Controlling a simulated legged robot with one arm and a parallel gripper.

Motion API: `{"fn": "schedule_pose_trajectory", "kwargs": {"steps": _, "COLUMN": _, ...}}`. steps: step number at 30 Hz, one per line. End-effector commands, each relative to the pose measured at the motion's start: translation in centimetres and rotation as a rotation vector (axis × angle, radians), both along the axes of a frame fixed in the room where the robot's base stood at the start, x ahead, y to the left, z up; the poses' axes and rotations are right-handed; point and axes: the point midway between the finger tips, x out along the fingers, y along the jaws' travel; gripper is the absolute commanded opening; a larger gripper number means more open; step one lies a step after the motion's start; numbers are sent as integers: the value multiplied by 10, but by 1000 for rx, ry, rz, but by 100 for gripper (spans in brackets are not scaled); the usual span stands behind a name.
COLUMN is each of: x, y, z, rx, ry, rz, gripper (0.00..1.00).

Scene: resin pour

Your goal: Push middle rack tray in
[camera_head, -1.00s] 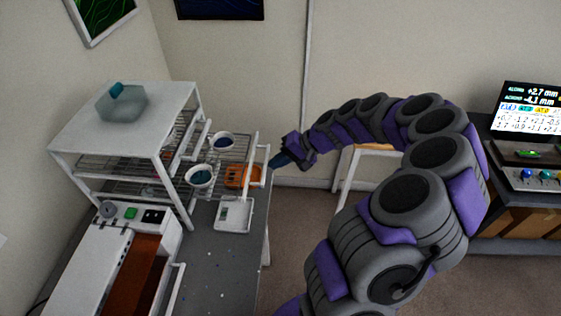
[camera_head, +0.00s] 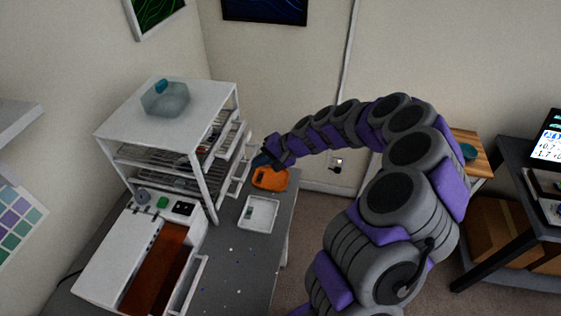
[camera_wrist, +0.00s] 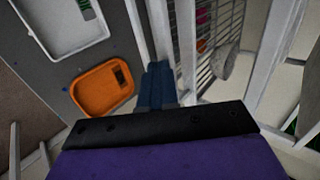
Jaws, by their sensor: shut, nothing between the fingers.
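The white wire rack (camera_head: 205,180) stands on the grey bench at the left. Its middle tray (camera_head: 238,170) now sits mostly inside the frame, with its white front bar near the rack's front posts. My gripper (camera_head: 262,160) is shut and empty at the front of the rack, close to that tray front. In the wrist view the blue fingers (camera_wrist: 158,85) are together beside white bars of the rack (camera_wrist: 187,50). Whether they touch the bar I cannot tell. A pale cup (camera_wrist: 224,63) shows on the wire shelf inside the rack.
An orange scale or dish (camera_head: 270,178) and a white scale (camera_head: 258,214) lie on the bench before the rack. A white machine with a brown panel (camera_head: 150,262) stands nearer. A clear container (camera_head: 165,99) sits on the rack top.

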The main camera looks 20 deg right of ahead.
Motion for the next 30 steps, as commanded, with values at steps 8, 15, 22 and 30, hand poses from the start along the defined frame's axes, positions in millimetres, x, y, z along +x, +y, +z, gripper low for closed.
{"fn": "schedule_pose_trajectory", "kwargs": {"steps": 8, "x": 18, "y": 29, "z": -1, "rx": 1, "ry": 3, "rz": 2, "gripper": 0}}
{"fn": "schedule_pose_trajectory", "kwargs": {"steps": 15, "x": 23, "y": 35, "z": -1, "rx": 2, "ry": 3, "rz": -1, "gripper": 0}}
{"fn": "schedule_pose_trajectory", "kwargs": {"steps": 22, "x": 24, "y": 38, "z": -1, "rx": -1, "ry": 2, "rz": -2, "gripper": 0}}
{"fn": "schedule_pose_trajectory", "kwargs": {"steps": 30, "x": 23, "y": 33, "z": -1, "rx": -1, "ry": 0, "rz": -2, "gripper": 0}}
